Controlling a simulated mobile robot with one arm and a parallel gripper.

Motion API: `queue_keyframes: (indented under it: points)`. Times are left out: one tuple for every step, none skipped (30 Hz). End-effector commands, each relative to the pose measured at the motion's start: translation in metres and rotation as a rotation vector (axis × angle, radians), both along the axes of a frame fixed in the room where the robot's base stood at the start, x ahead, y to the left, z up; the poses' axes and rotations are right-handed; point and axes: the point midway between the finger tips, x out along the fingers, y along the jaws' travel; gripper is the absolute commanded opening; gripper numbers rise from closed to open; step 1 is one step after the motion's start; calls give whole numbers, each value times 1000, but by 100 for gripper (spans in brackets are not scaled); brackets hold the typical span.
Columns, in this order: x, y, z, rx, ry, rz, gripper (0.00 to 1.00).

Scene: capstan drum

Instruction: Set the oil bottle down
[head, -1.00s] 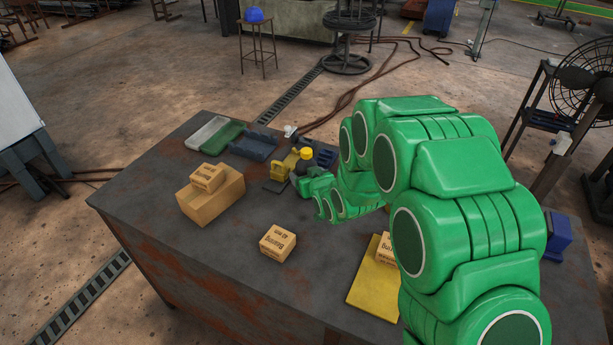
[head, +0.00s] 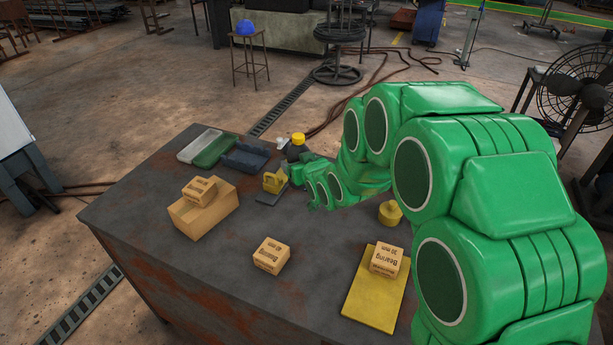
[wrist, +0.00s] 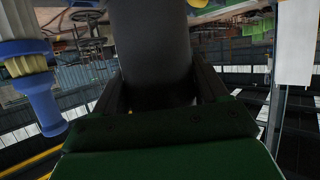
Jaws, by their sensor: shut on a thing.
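The oil bottle, a dark bottle with a yellow cap (head: 298,138), is at the far side of the workbench in the head view. My gripper (head: 298,172) is at its near side, partly hidden by my green arm. In the wrist view the dark bottle body (wrist: 148,45) stands between the two fingers, and my gripper (wrist: 155,95) is shut on it. The bottle's base is hidden, so I cannot tell whether it touches the bench.
The workbench (head: 215,255) carries green and dark trays (head: 214,150), a yellow tool (head: 273,182), a cardboard box (head: 205,212) with a small box on top, a bearing box (head: 271,255), a yellow mat (head: 375,300) with another box, and a yellow can (head: 390,212). Bare bench lies between them.

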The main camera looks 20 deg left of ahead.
Motion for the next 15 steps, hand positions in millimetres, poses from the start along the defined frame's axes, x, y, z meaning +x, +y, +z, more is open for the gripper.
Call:
queue_keyframes:
  points:
    - [0,0,7,3,-3,0,21]
    - [0,0,9,3,-3,0,21]
    - [0,0,10,2,-2,0,21]
    - [0,0,11,1,-2,0,21]
    - [0,0,12,1,-2,0,21]
    - [0,0,12,0,-1,0,21]
    - [0,0,13,0,-1,0,21]
    - [0,0,13,0,-1,0,21]
    - [0,0,13,-1,-1,0,21]
    - [0,0,14,0,-1,0,21]
    - [0,0,15,0,-1,0,21]
    - [0,0,18,0,-1,0,21]
    - [0,0,21,1,-2,0,21]
    - [0,0,25,1,-2,0,21]
    - [0,0,32,3,-3,1,21]
